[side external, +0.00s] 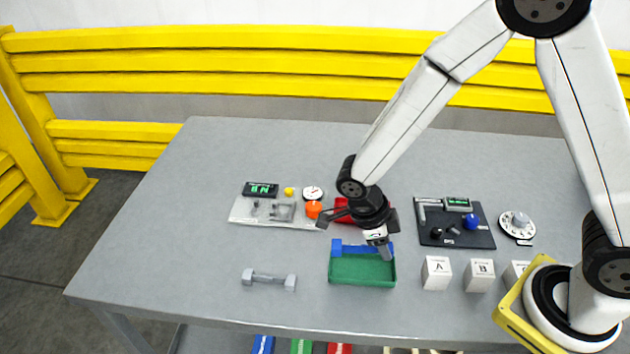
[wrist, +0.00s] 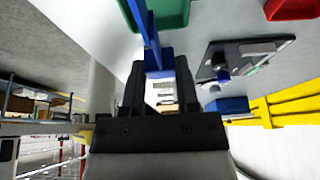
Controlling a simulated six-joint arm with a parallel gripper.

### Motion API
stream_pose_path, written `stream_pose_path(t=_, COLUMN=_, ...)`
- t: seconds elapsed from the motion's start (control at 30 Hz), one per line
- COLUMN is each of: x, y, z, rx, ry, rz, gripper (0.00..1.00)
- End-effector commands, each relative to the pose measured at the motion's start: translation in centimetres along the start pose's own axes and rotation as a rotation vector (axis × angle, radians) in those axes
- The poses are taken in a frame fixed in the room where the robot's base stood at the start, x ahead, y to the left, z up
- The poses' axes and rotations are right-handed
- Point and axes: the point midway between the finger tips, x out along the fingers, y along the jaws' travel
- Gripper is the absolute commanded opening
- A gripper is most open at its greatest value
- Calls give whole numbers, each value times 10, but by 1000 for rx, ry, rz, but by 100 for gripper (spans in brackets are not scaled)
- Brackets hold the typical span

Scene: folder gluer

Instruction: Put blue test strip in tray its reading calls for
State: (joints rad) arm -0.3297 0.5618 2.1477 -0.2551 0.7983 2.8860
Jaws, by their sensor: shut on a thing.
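My gripper (side external: 384,250) points down by the back right of the green tray (side external: 362,284). It is shut on the blue test strip (side external: 348,249), which extends left from the fingers. In the side view the strip overlaps the tray's back rim; I cannot tell whether it touches. In the wrist view the strip (wrist: 153,50) sits between the fingers (wrist: 158,85), with the green tray (wrist: 172,14) beside its far end. A red tray (side external: 345,211) is partly hidden behind my gripper; it also shows in the wrist view (wrist: 292,9). No reading on the strip is legible.
White blocks marked A (side external: 436,273) and B (side external: 479,275) stand right of the green tray. A dark instrument board (side external: 478,236) and a white dial (side external: 518,225) lie behind them. A grey dumbbell-shaped part (side external: 269,280) lies left. A pale fixture board (side external: 250,213) is farther back. The table's left side is clear.

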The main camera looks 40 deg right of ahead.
Motion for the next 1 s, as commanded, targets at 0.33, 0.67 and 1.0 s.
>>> stream_pose_path(t=0.33, x=2, y=0, z=-1, rx=21, ry=0, rz=8, gripper=0)
stream_pose_path(t=0.67, x=14, y=0, z=4, rx=18, ry=2, rz=8, gripper=0)
stream_pose_path(t=1.0, x=36, y=0, z=13, rx=19, ry=2, rz=9, gripper=0)
